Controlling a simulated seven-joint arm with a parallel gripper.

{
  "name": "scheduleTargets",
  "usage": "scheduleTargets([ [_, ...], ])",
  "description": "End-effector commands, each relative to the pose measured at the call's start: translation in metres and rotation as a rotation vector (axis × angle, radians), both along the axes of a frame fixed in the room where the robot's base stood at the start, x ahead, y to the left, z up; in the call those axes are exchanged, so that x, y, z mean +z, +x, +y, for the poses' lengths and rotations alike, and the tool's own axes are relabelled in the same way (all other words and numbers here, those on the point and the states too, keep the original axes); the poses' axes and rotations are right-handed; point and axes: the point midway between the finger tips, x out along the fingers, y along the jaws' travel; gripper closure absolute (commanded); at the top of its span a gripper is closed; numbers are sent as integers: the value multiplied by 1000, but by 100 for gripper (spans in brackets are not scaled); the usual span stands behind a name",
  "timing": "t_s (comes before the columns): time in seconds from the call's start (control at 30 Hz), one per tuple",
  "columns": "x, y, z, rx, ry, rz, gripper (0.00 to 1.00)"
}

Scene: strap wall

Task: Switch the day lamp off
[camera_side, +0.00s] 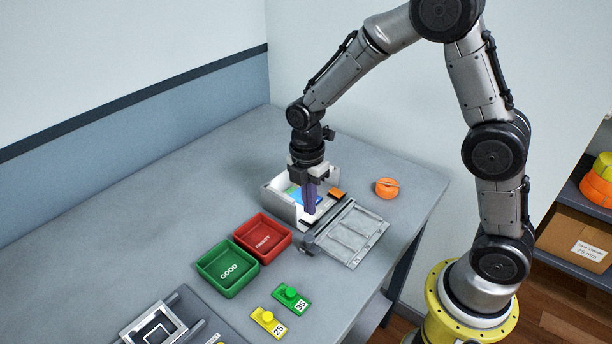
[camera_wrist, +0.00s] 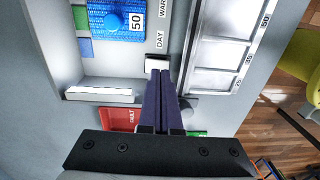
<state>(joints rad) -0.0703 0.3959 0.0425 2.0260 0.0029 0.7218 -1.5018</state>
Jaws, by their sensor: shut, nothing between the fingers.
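A white open-topped box (camera_side: 279,201) stands on the table, with a blue piece (camera_side: 297,192) inside. In the wrist view its panel (camera_wrist: 161,22) carries the words "DAY" and "WAR…", partly cut off. A small white key (camera_wrist: 157,63) sits just below the word "DAY". My gripper (camera_wrist: 165,75) points down with its two purple fingers together, empty. The fingertips are at the lower edge of the white key; I cannot tell whether they touch it. In the side view my gripper (camera_side: 309,211) is over the box's front part and hides the key. Whether the lamp is lit is unclear.
A grey hinged frame (camera_side: 350,233) lies beside the box. A red "FAULTY" tray (camera_side: 281,224) and a green "GOOD" tray (camera_side: 207,270) stand nearby. An orange round object (camera_side: 386,188) is behind. Green (camera_side: 291,297) and yellow (camera_side: 268,322) knobbed plates lie in front.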

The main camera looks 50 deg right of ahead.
Motion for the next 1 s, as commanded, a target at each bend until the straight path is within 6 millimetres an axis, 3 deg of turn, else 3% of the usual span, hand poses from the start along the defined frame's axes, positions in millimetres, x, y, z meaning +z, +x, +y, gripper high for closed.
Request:
scheduleTargets([
  [0.3, 69, 11, 0, 0, 0, -7, 100],
  [0.5, 103, 15, 0, 0, 0, -4, 100],
  [0.7, 121, 17, 0, 0, 0, -2, 100],
  [1.0, 123, 17, 0, 0, 0, 0, 100],
])
